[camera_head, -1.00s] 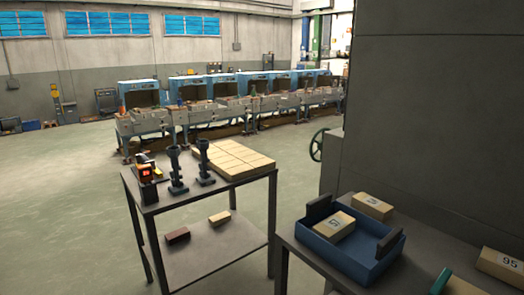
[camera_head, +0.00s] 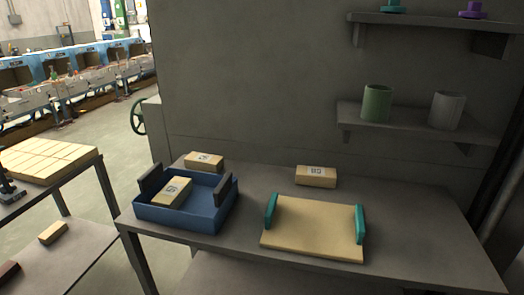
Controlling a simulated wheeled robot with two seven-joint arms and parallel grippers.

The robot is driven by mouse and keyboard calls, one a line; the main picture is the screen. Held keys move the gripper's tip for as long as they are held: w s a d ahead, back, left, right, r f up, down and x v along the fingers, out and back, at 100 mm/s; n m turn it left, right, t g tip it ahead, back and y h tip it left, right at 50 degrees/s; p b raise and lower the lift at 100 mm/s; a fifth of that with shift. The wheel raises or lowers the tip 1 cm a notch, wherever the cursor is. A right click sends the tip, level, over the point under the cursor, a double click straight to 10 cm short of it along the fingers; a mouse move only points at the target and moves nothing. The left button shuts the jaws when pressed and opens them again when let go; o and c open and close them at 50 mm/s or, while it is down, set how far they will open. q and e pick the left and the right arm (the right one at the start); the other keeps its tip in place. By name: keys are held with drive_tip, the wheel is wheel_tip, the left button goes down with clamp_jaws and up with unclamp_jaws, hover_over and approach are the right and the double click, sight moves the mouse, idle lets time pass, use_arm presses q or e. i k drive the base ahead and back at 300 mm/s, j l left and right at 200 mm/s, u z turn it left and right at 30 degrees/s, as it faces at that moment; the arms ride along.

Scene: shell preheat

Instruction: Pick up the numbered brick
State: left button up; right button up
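Several tan bricks with dark markings show on the grey table. One numbered brick (camera_head: 172,192) lies inside a blue tray (camera_head: 180,218) with dark end handles. A second numbered brick (camera_head: 204,161) lies just behind the tray. A third numbered brick (camera_head: 316,176) lies further right, near the back of the table, apart from other things. The numbers are too small to read surely. Neither of my grippers is in view.
The grey table (camera_head: 415,215) also bears a tan board (camera_head: 312,228) with teal handles. Wall shelves (camera_head: 420,128) above hold a green cup (camera_head: 376,104) and a grey cup (camera_head: 446,110). The table's right part is clear.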

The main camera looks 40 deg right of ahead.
sight(306, 175)
drive_tip(key=z, duration=1.6)
